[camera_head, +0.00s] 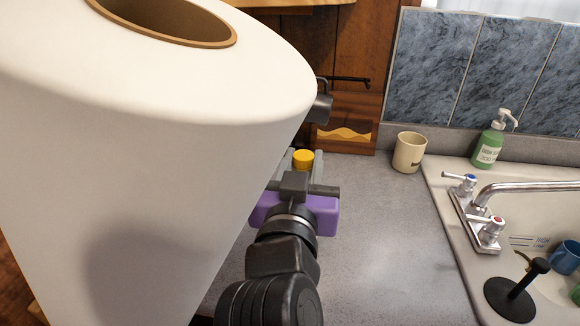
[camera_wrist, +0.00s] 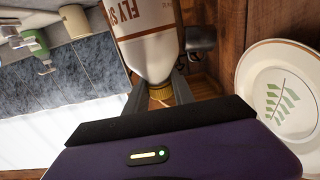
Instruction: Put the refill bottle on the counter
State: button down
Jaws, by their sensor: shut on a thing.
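The refill bottle (camera_wrist: 147,40) shows in the wrist view as a white bottle with brown "FLY S…" lettering and a yellow cap (camera_wrist: 161,92). My gripper (camera_wrist: 160,88) is shut on it at the cap end, with a dark finger on each side. In the head view my purple gripper (camera_head: 297,186) is over the back left of the grey counter (camera_head: 385,235). The yellow cap (camera_head: 303,159) shows just beyond it. The bottle's body is hidden there, so I cannot tell whether its base touches the counter.
A large white roll (camera_head: 150,150) blocks the left of the head view. A beige cup (camera_head: 409,152), a green pump bottle (camera_head: 490,143) and the sink tap (camera_head: 490,205) are to the right. A leaf-patterned plate (camera_wrist: 280,90) shows in the wrist view. The counter's middle is clear.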

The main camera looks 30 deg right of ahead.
jog(key=shift+w+a+r, duration=0.1)
jog(key=shift+w+a, duration=0.55)
jog(key=shift+a, duration=0.3)
jog(key=shift+d+f, duration=0.1)
jog(key=shift+f, duration=0.65)
jog(key=shift+f, duration=0.15)
jog(key=c, duration=1.1)
grip_release()
jog(key=shift+f, duration=0.1)
jog(key=shift+o, duration=0.2)
jog(key=shift+r, duration=0.25)
jog(key=b+v, duration=0.1)
jog(key=v, duration=0.6)
jog(key=shift+s, duration=0.25)
jog(key=shift+f, duration=0.1)
